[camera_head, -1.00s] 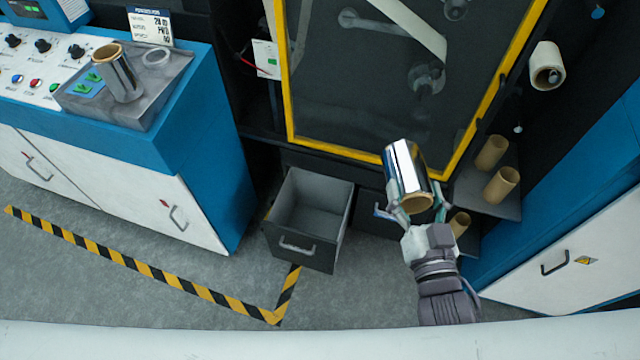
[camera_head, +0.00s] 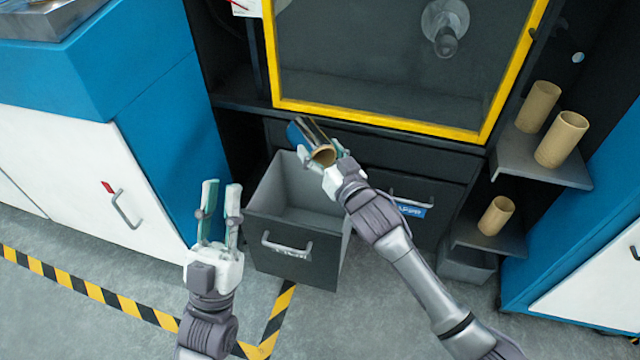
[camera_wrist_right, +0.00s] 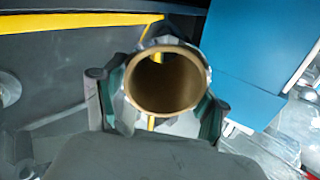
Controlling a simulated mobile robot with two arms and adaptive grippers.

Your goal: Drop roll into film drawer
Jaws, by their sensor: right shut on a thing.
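The roll (camera_head: 311,139) is a shiny silver film on a brown cardboard core. My right gripper (camera_head: 324,160) is shut on it and holds it above the back right part of the open drawer. In the right wrist view the roll (camera_wrist_right: 165,82) shows its open core end between the two fingers. The film drawer (camera_head: 280,247) is a dark grey box, pulled out; the part of its inside that shows is empty. My left gripper (camera_head: 221,190) is open and empty, in front of the drawer's left side, fingers pointing away.
A yellow-framed machine window (camera_head: 385,123) is behind the drawer. A closed drawer (camera_head: 410,200) with a blue label is to the right. Brown cores (camera_head: 560,139) stand on shelves at the right. A white-and-blue cabinet (camera_head: 80,170) is at the left.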

